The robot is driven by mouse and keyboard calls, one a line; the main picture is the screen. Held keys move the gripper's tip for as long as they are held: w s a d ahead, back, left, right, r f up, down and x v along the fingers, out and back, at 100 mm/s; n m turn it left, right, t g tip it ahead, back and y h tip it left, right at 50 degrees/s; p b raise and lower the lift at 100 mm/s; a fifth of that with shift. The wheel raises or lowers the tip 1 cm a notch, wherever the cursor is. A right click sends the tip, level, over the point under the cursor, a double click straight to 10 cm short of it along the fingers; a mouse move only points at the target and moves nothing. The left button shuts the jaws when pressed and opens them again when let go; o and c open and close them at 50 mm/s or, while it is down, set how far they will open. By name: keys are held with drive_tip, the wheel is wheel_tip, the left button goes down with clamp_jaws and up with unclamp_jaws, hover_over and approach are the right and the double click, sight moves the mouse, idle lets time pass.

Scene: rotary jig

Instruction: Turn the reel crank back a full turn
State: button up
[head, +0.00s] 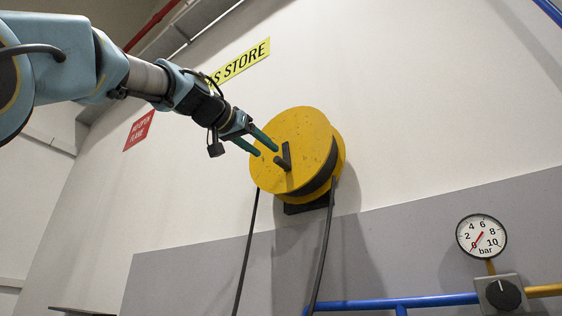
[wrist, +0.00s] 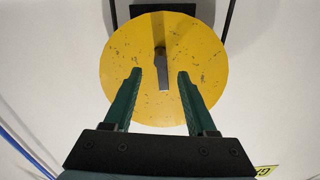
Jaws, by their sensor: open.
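The yellow hose reel (head: 300,150) is fixed to the wall, with black hose wound behind its front disc. It also fills the middle of the wrist view (wrist: 120,60). Its dark crank (head: 284,158) sits at the disc's centre. In the wrist view the crank (wrist: 161,70) runs from the hub towards my gripper. My gripper (head: 268,146) has green fingers and is open, close in front of the disc. In the wrist view its fingertips (wrist: 160,73) appear on either side of the crank, with a gap on both sides. Nothing is held.
Two black hose lengths (head: 247,250) hang below the reel. A pressure gauge (head: 481,236) and a valve knob (head: 503,294) sit at the lower right, by a blue pipe (head: 430,301). A yellow sign (head: 242,62) is behind my arm. The wall right of the reel is clear.

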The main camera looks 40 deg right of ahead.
sight(281, 162)
drive_tip(key=p+x, duration=0.4)
drive_tip(key=x, duration=0.3)
drive_tip(key=shift+d+r+p, duration=0.1)
drive_tip(key=shift+r+p, duration=0.1)
drive_tip(key=shift+p, duration=0.2)
drive_tip(key=shift+p+x, duration=0.35)
drive_tip(key=shift+x, duration=0.5)
drive_tip(key=shift+f, duration=0.25)
clamp_jaws()
